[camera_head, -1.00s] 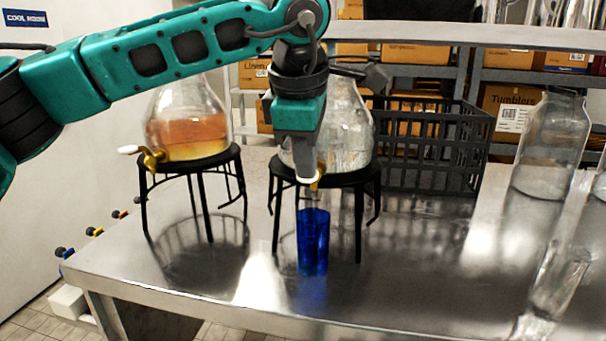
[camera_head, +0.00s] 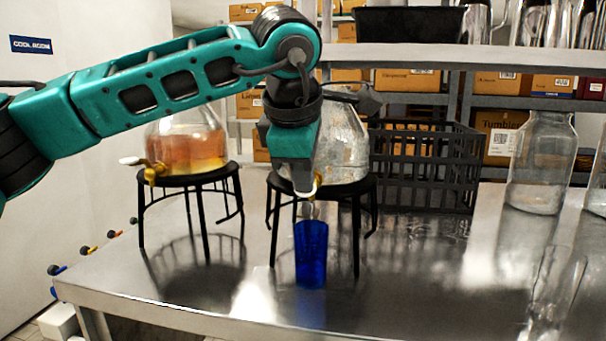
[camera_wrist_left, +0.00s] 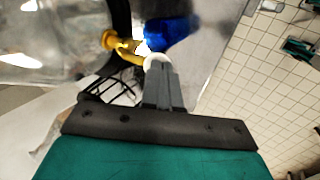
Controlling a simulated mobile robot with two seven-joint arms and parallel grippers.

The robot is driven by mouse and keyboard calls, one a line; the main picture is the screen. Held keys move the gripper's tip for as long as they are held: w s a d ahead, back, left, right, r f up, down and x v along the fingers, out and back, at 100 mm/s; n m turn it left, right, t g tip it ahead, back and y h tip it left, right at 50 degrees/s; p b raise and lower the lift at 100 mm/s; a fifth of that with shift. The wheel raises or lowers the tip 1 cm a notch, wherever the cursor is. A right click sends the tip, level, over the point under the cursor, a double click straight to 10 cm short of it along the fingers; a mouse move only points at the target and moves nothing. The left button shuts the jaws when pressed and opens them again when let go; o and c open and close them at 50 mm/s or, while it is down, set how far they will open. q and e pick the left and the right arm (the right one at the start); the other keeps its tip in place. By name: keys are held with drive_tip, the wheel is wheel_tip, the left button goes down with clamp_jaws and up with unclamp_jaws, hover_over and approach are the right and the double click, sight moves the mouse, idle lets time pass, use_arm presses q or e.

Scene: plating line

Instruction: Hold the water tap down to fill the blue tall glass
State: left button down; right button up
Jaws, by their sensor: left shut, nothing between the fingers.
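The blue tall glass (camera_head: 311,255) stands upright on the metal table under the water dispenser (camera_head: 343,150), a clear vessel on a black stand. The dispenser's brass tap (camera_head: 318,182) is above the glass. My left gripper (camera_head: 304,193) is shut, pointing down at the tap, and partly hides it. In the left wrist view the closed fingers (camera_wrist_left: 160,72) meet the tap's white lever end (camera_wrist_left: 155,60). The brass tap (camera_wrist_left: 112,42) and blue glass (camera_wrist_left: 172,32) lie just beyond. I cannot tell the water level in the glass. My right gripper is not in view.
An amber drink dispenser (camera_head: 188,150) on a black stand (camera_head: 190,180) is to the left. A black crate (camera_head: 425,170) stands behind right. A clear jar (camera_head: 540,165) and a clear glass (camera_head: 552,290) are at the right. The table centre right is clear.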

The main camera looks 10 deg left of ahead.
use_arm(q)
drive_tip(key=shift+r, duration=0.1)
drive_tip(key=shift+r+p, duration=0.65)
drive_tip(key=shift+r, duration=0.05)
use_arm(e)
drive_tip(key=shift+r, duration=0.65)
use_arm(q)
drive_tip(key=s+r+p, duration=0.3)
drive_tip(key=r+p, duration=0.1)
drive_tip(key=r, duration=0.9)
drive_tip(key=shift+s+r, duration=0.3)
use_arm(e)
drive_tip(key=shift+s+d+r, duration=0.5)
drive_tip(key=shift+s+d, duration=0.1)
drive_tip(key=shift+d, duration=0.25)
